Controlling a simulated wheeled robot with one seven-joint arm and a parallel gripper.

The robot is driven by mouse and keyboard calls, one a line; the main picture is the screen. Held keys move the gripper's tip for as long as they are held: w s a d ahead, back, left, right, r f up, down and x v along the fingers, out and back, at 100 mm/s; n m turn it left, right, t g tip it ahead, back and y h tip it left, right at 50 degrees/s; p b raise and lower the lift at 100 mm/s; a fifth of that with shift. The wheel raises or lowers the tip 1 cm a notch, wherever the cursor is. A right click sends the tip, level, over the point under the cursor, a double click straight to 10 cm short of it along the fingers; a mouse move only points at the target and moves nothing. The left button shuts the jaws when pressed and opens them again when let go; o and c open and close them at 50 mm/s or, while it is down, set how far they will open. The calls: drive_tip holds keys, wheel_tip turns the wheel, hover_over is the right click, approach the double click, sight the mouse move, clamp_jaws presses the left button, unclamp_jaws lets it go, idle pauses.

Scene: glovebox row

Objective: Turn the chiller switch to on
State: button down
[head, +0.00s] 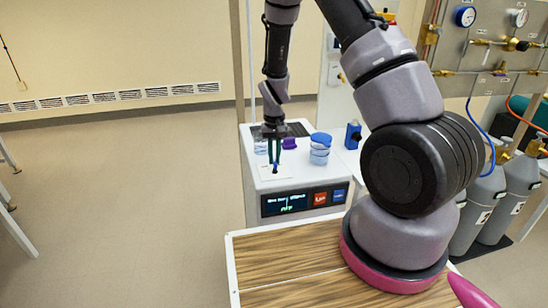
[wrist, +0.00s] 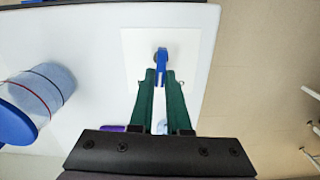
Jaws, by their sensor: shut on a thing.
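The chiller (head: 262,190) is a white box with a dark front panel; its display (head: 286,203) has small green text that seems to read OFF. On its top is a white plate (wrist: 190,40) with the blue switch handle (wrist: 161,60), which also shows small in the head view (head: 275,169). The handle points roughly along the plate's length in the wrist view. My gripper (wrist: 161,78), with green fingers, reaches down from above and is shut on the handle. The fingertips hide part of the handle. My gripper also shows in the head view (head: 274,160).
A clear jar with a blue lid (head: 320,148) stands on the chiller right of my gripper. A purple item (head: 289,143) and a clear container (head: 260,147) are close behind the fingers. A wooden-topped surface (head: 285,265) is in front. Grey cylinders (head: 515,190) stand at right.

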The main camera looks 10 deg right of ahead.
sight(276, 171)
drive_tip(key=shift+d+m, duration=0.15)
drive_tip(key=shift+m, duration=1.1)
drive_tip(key=shift+d+m, duration=0.1)
drive_tip(key=shift+m, duration=1.15)
drive_tip(key=c, duration=0.9)
unclamp_jaws()
drive_tip(key=shift+s, duration=0.1)
wheel_tip(276, 171, up, 11)
drive_tip(key=shift+f, duration=0.1)
